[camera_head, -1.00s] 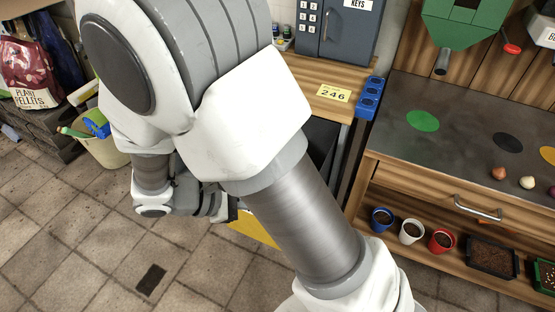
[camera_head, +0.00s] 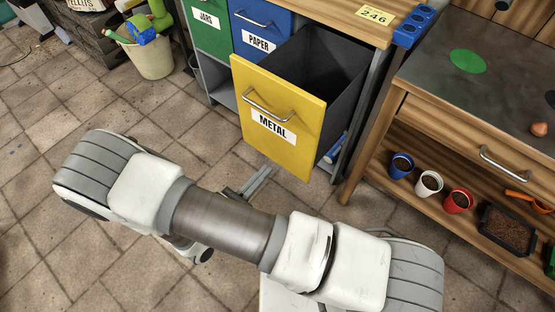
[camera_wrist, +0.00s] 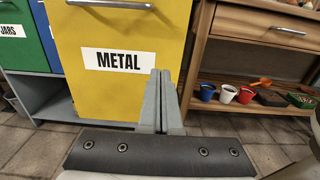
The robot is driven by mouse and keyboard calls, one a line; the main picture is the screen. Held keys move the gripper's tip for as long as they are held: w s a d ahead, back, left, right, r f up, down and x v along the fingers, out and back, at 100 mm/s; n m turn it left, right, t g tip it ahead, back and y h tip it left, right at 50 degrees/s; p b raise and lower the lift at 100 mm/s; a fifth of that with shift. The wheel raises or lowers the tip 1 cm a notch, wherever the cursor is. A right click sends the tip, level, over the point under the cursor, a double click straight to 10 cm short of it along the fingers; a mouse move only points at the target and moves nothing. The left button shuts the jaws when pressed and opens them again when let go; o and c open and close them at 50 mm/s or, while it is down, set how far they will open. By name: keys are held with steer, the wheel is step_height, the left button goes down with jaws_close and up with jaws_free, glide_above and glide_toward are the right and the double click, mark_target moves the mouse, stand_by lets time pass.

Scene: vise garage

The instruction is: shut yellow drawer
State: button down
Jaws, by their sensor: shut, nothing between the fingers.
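The yellow drawer (camera_head: 290,141) labelled METAL stands pulled out from the cabinet, its dark inside showing from above. Its front has a silver bar handle (camera_head: 262,108) near the top. In the wrist view the yellow front (camera_wrist: 118,100) fills the upper middle, with the handle (camera_wrist: 110,4) at the top edge. My gripper (camera_head: 266,170) is low in front of the drawer, near the lower edge of its front. In the wrist view its fingers (camera_wrist: 160,76) are together and empty, pointing at the front right of the label. I cannot tell whether they touch it.
A blue PAPER drawer (camera_head: 262,25) and a green JARS drawer (camera_head: 207,24) are to the left, closed. A wooden workbench (camera_head: 470,95) with small pots on its lower shelf stands right. A bucket (camera_head: 147,56) is at upper left. Tiled floor in front is clear.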

mark_target(300, 134)
steer(key=b+x, duration=0.1)
steer(key=x, duration=1.2)
steer(key=shift+b, duration=0.4)
steer(key=x, duration=2.9)
steer(key=shift+r, duration=0.2)
steer(key=shift+w+d+r, duration=0.1)
steer(key=shift+w+d, duration=0.05)
steer(key=shift+d, duration=0.05)
